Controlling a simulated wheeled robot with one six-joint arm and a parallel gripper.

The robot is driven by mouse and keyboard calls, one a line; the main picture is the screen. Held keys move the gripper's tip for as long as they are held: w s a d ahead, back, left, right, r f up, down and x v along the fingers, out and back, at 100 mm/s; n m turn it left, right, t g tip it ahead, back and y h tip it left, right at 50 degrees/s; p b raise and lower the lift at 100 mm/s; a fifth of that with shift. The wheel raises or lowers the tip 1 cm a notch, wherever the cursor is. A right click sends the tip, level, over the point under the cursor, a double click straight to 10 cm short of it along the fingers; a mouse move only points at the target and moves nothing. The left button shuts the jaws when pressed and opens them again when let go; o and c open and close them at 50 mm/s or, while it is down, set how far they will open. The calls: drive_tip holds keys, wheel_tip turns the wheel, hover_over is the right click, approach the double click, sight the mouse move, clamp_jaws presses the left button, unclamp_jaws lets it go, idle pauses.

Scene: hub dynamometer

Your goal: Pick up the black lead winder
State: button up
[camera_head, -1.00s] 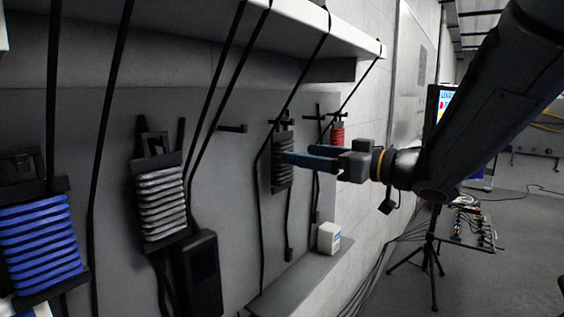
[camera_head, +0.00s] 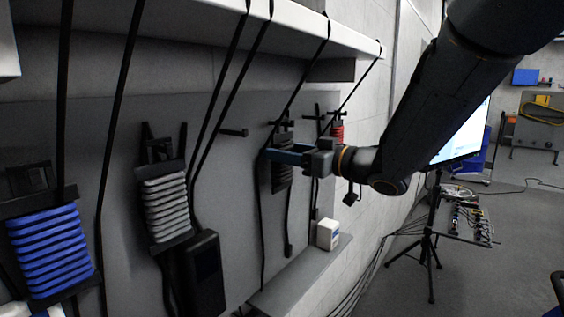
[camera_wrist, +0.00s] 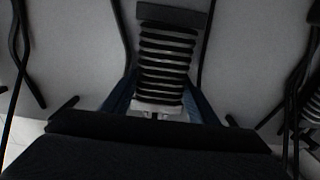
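The black lead winder (camera_head: 282,176) hangs on the wall panel, wound with black lead. In the wrist view the winder (camera_wrist: 165,62) stands upright in the upper middle, with pale gaps between its dark turns. My gripper (camera_head: 274,154) has its blue fingers at the winder and hides part of its upper half in the head view. In the wrist view my gripper's fingers (camera_wrist: 160,98) are apart, one on each side of the winder's near end. I cannot tell whether they touch it. The near end is partly hidden by my gripper's body.
A red winder (camera_head: 337,130) hangs beyond the black one. A grey winder (camera_head: 167,205) and a blue winder (camera_head: 48,252) hang to the left. Below are a ledge (camera_head: 290,285) and a white box (camera_head: 327,234). Black leads hang from the shelf above (camera_head: 350,42).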

drive_tip(key=c, duration=0.6)
drive_tip(key=shift+c, duration=0.2)
drive_tip(key=shift+r, duration=0.15)
drive_tip(key=shift+r+p, duration=0.7)
drive_tip(key=shift+p, duration=0.15)
drive_tip(key=p+v, duration=0.6)
drive_tip(key=v, duration=1.2)
